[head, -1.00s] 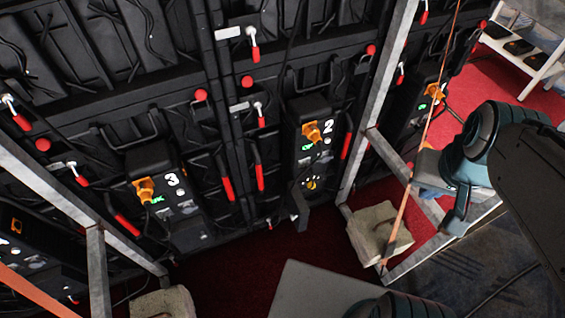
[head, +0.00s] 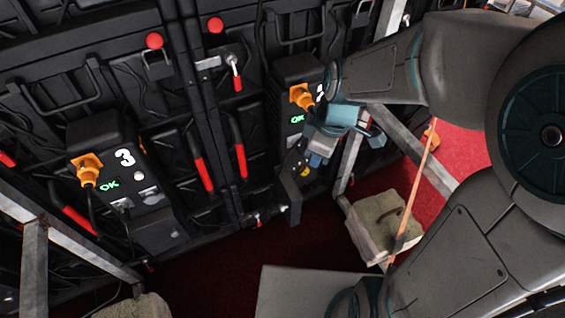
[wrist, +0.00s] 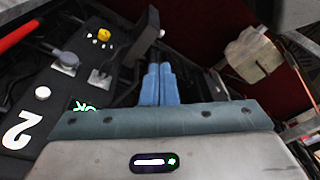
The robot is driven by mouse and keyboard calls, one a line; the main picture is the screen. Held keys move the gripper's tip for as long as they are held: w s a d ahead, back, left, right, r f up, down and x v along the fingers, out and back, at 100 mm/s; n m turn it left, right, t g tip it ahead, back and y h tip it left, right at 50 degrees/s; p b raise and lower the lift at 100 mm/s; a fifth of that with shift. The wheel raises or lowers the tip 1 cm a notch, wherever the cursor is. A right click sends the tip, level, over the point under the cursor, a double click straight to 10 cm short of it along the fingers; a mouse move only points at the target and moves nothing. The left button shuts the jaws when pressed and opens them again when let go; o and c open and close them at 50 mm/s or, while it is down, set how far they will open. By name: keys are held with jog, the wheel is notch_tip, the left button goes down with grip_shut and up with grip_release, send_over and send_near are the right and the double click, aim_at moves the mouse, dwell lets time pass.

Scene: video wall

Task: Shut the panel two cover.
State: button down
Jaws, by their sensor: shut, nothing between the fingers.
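The panel two unit is a black box with a green OK display (head: 297,119) and an orange plug (head: 301,97). Its number 2 (wrist: 22,130) shows upside down in the wrist view. The panel two cover (head: 290,196) is a dark flap standing out from the lower end of the box, open. It also shows in the wrist view (wrist: 148,28). A yellow socket (wrist: 103,35) is exposed beside it. My gripper (head: 317,162) is shut and empty in front of the lower box, right of the cover. Its blue fingers (wrist: 158,75) point toward the cover, apparently apart from it.
The panel three unit (head: 122,170) is at left, its lower cover closed. A metal frame post (head: 350,165) stands close right of my gripper. A sandbag (head: 385,225) lies on the frame's foot. Red-handled latches (head: 237,78) line the wall.

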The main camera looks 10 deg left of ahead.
aim_at(284, 198)
jog(key=a+f+n+g+y+b, duration=0.1)
jog(key=a+f+n+b, duration=0.5)
jog(key=f, duration=0.8)
jog(key=a+f+n+g+y+b, duration=0.1)
jog(key=a+f+n+b, duration=0.2)
jog(key=a+f+b, duration=0.8)
jog(key=w+d+f+p, duration=0.1)
jog(key=d+f, duration=0.1)
jog(key=d, duration=0.6)
jog(key=shift+w+f+p, duration=0.2)
jog(key=shift+w+p, duration=0.1)
jog(key=shift+p, duration=0.05)
